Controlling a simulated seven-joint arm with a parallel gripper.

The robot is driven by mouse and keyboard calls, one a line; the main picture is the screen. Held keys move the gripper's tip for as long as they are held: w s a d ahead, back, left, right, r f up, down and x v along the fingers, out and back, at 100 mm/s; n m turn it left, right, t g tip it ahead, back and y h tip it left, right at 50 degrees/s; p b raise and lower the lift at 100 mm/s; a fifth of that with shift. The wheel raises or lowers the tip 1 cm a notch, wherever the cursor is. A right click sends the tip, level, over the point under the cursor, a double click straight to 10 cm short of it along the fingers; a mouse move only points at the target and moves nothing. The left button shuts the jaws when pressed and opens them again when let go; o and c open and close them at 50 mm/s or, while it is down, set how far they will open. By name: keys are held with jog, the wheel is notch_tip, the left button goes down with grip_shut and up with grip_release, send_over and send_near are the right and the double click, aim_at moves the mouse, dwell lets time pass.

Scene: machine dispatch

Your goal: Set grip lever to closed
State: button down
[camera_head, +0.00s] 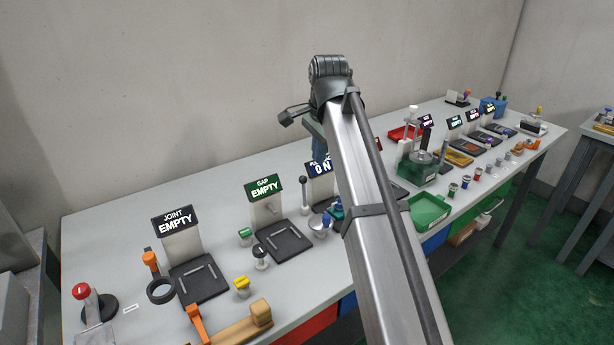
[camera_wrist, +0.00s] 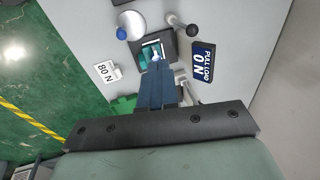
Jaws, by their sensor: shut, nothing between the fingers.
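The pull load station has a display reading "PULL LOAD 0 N" (camera_wrist: 203,62), partly hidden by my arm in the head view (camera_head: 319,169). Beside it stands a lever with a dark round knob (camera_wrist: 193,30); the lever looks upright in the head view (camera_head: 303,190). A teal part (camera_wrist: 151,54) sits in the station's dark frame (camera_wrist: 168,48). No label shows which part is the grip lever. My gripper (camera_wrist: 156,68) is shut and empty, its fingertips over or beside the teal part; I cannot tell whether they touch.
A round silver piece with a blue top (camera_wrist: 129,26) stands near the frame. An "80 N" card (camera_wrist: 106,71) and a green tray (camera_head: 430,209) are close by. The gap station (camera_head: 264,189) is left, the joint station (camera_head: 179,221) farther left. A wall runs behind the table.

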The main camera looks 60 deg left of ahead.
jog(key=m, duration=0.1)
send_over(304, 192)
jog(key=d, duration=0.2)
jog(key=s+d+x, duration=0.1)
jog(key=d+x, duration=0.1)
jog(key=x, duration=0.8)
jog(key=shift+s+d+f, duration=0.15)
jog(key=shift+s+f, duration=0.05)
jog(key=shift+f, duration=0.35)
